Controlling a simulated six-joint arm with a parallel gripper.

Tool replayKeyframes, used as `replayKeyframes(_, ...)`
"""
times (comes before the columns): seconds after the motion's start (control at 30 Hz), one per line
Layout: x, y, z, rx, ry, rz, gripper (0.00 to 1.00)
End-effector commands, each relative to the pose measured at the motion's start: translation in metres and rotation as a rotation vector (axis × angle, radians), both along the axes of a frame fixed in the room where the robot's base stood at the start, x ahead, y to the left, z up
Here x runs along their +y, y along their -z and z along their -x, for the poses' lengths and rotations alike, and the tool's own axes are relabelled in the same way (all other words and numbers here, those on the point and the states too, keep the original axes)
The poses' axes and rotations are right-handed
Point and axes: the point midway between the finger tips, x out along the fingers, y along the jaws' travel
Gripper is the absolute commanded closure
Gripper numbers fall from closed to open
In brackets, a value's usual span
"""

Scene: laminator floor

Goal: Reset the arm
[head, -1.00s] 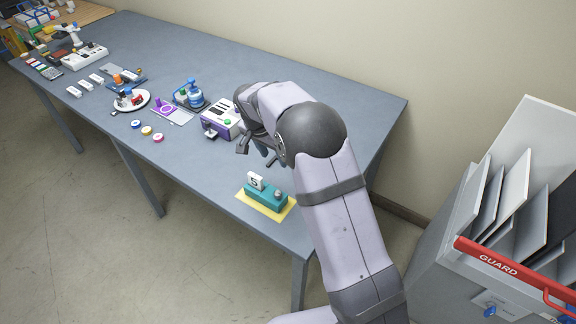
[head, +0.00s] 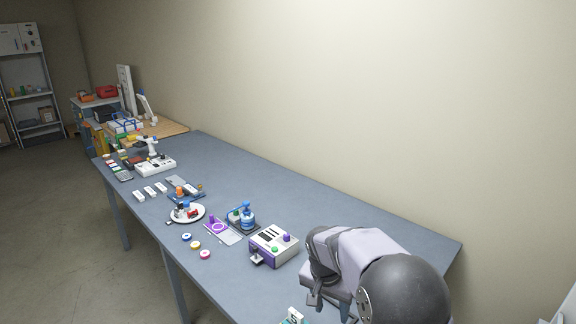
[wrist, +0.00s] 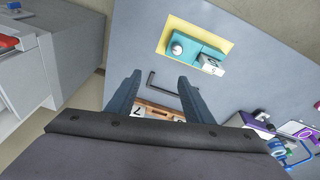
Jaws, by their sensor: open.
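My arm reaches in at the lower right of the head view. My gripper (head: 329,303) hangs over the table's right part, near the purple-and-white device. In the wrist view my gripper (wrist: 158,92) is open, its two blue-grey fingers apart and nothing held between them. Past the fingers, a dark bracket-shaped thing (wrist: 151,83) and a brown piece with a "7" card (wrist: 137,111) show, partly hidden by my gripper. A teal block (wrist: 205,52) with a white number card lies on a yellow mat (wrist: 180,24) to one side.
The blue-grey table (head: 330,215) runs along the wall. The purple-and-white device (head: 273,247), a blue stamp-like thing (head: 245,217), a white plate (head: 201,214) and several small discs stand left of my gripper. Table near the wall is clear. A grey cabinet (wrist: 25,70) stands beside the table.

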Motion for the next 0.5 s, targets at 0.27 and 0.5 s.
replayKeyframes(0.27,-0.026,-0.011,0.119,0.108,-0.274,-0.048,0.53)
replayKeyframes(0.5,-0.033,-0.002,0.208,0.16,-0.468,-0.092,0.53)
